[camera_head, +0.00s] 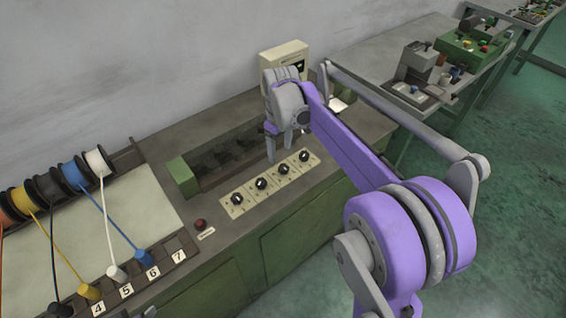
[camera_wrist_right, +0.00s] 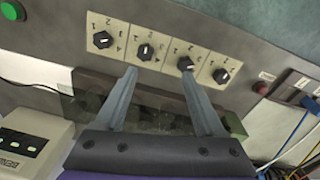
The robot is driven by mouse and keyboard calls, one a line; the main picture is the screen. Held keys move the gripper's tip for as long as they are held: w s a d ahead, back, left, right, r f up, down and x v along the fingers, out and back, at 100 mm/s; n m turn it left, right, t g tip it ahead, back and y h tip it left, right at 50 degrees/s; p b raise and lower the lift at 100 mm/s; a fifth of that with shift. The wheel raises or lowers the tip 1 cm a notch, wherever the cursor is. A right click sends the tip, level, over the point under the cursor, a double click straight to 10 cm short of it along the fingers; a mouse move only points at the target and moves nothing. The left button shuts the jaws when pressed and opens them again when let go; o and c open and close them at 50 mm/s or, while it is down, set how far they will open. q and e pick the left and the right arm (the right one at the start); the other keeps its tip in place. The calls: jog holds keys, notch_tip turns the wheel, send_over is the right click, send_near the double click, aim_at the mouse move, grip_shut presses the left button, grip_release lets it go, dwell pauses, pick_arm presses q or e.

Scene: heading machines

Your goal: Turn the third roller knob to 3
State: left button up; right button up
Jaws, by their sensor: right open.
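Four black roller knobs sit in a row on cream plates marked with small numbers. Counting from the left in the head view, the third roller knob (camera_head: 283,169) is second from the left in the right wrist view (camera_wrist_right: 146,52). Its exact setting is too small to read surely. My right gripper (camera_head: 281,152) is open and empty, pointing down over the bench close to the third and fourth knobs. In the right wrist view its two fingers (camera_wrist_right: 159,72) are spread, with the third knob's plate showing beyond and between their tips.
A recessed roller trough with a green end block (camera_head: 183,177) lies behind the knobs. A beige box (camera_head: 284,62) stands at the bench's back. A red button (camera_head: 200,224) and cable spools (camera_head: 98,161) with numbered sockets are to the left. The bench front edge is clear.

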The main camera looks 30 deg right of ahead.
aim_at(283, 167)
jog(key=shift+n+g, duration=0.3)
jog(key=shift+g, duration=0.1)
jog(key=w+d+f, duration=0.1)
jog(key=f, duration=0.3)
jog(key=w+f, duration=0.1)
jog(key=f, duration=0.2)
jog(key=w+d+f, duration=0.1)
jog(key=f, duration=0.3)
jog(key=shift+d+f, duration=0.3)
jog(key=shift+d, duration=0.05)
grip_shut()
